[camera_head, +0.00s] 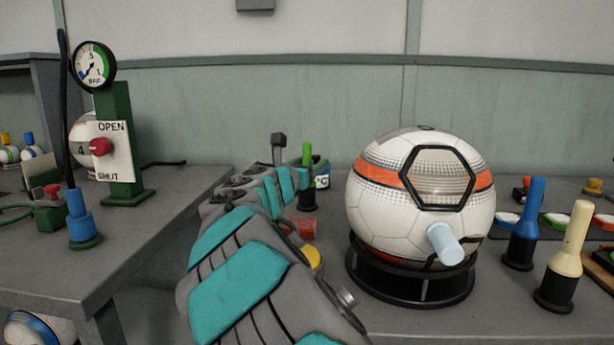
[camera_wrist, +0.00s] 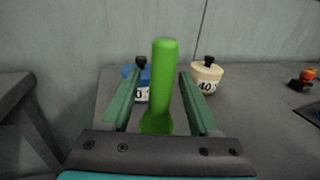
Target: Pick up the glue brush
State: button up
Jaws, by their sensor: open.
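An upright green handle (camera_wrist: 164,75), which looks like the glue brush, stands between the two fingers of my gripper (camera_wrist: 160,76) in the wrist view. The fingers are open, with a gap visible on both sides of the handle. Its flared lower part sits low between the fingers, and its foot is hidden by my gripper. In the head view the green handle (camera_head: 306,153) rises from a dark holder on the bench, just beyond the end of my arm. My arm hides most of my gripper there.
Behind the handle stand a blue pot (camera_wrist: 131,73) and a cream pot (camera_wrist: 207,75) marked 40. A ball (camera_head: 400,220) rests on a black ring stand (camera_head: 415,290) to the right. Blue (camera_head: 531,205) and cream handles (camera_head: 573,235) stand farther right. A gauge (camera_head: 94,64) stands left.

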jog(key=shift+w+d, duration=0.25)
jog(key=shift+w, duration=0.35)
grip_shut()
